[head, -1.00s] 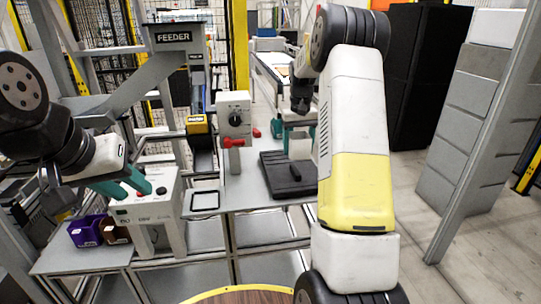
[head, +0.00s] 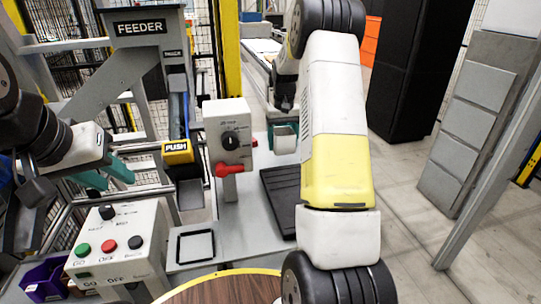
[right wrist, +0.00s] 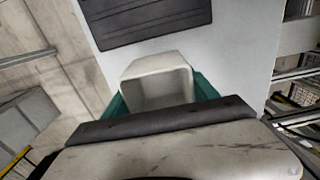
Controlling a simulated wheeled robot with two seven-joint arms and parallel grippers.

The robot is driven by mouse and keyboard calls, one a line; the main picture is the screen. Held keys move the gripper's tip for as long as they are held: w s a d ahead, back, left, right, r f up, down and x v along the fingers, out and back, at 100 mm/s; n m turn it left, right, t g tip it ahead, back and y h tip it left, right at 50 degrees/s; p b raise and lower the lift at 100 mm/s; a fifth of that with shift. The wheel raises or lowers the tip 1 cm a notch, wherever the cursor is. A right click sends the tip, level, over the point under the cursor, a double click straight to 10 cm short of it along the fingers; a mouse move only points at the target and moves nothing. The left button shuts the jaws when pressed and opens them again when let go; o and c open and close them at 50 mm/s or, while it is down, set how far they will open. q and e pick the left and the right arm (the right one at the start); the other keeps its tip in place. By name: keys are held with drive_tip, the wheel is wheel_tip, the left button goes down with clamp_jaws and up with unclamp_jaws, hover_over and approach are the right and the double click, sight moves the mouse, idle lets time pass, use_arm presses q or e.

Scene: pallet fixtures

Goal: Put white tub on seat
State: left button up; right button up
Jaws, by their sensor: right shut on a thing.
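The white tub (head: 285,131) is in my right gripper (head: 283,140), partly hidden by my right arm in the head view. In the right wrist view the tub (right wrist: 158,80) is a hollow, squared piece between the teal fingers (right wrist: 158,100). Its height above the grey table is hard to judge. A square black-rimmed frame (head: 195,246) lies flat on the table near its front; it may be the seat, but I cannot be sure. My left gripper (head: 104,174), with teal fingers apart, hangs empty at the left above the control box.
A dark ribbed mat (head: 281,200) lies on the table (head: 232,225), beside my right arm. A switch box with a red lever (head: 229,140) stands behind the frame. A button box (head: 112,245), purple bin (head: 43,280) and yellow PUSH block (head: 177,151) are at left.

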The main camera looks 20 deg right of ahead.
sight(282, 164)
drive_tip(key=shift+f, duration=2.95)
drive_tip(key=shift+f, duration=0.15)
drive_tip(key=o, duration=1.4)
